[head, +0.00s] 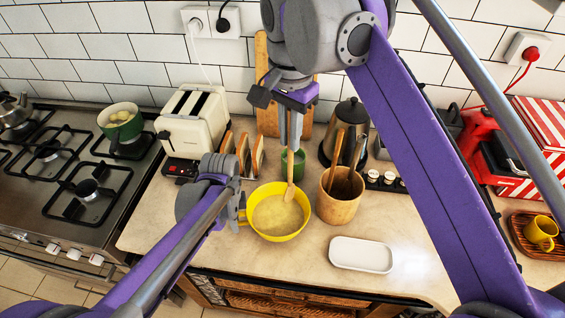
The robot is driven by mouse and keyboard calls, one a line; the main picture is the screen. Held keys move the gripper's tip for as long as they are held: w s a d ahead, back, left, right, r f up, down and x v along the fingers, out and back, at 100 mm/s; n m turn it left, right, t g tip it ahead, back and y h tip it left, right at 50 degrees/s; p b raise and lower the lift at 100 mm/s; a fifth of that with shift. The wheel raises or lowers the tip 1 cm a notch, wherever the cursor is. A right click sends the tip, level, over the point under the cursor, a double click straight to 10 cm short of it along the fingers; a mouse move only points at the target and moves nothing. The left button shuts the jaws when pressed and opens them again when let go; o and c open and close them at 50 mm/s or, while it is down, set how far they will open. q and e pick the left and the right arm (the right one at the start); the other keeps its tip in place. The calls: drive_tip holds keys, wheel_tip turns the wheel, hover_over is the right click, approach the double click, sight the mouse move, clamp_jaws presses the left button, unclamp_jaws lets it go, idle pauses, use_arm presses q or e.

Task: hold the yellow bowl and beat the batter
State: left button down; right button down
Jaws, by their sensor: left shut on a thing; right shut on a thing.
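The yellow bowl (278,236) stands upright on the counter in the middle of the head view. Pale batter (275,215) lies in it. My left gripper (240,215) is at the bowl's left side, shut on it at the rim or handle; the fingertips are partly hidden. My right gripper (291,140) comes down from above, shut on a wooden spoon (291,175). The spoon is near upright and its lower end reaches the batter towards the bowl's back right.
A wooden utensil pot (338,207) stands close to the bowl's right. A green cup (297,163) is behind it, a toaster (193,122) and toast rack (243,152) are back left. A white dish (361,255) lies front right. The stove (60,205) is left.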

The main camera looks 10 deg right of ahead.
idle(0.4)
use_arm(q)
drive_tip(key=c, duration=0.6)
unclamp_jaws()
drive_tip(key=shift+c, duration=0.2)
wheel_tip(320, 180, up, 12)
drive_tip(key=shift+s, duration=0.1)
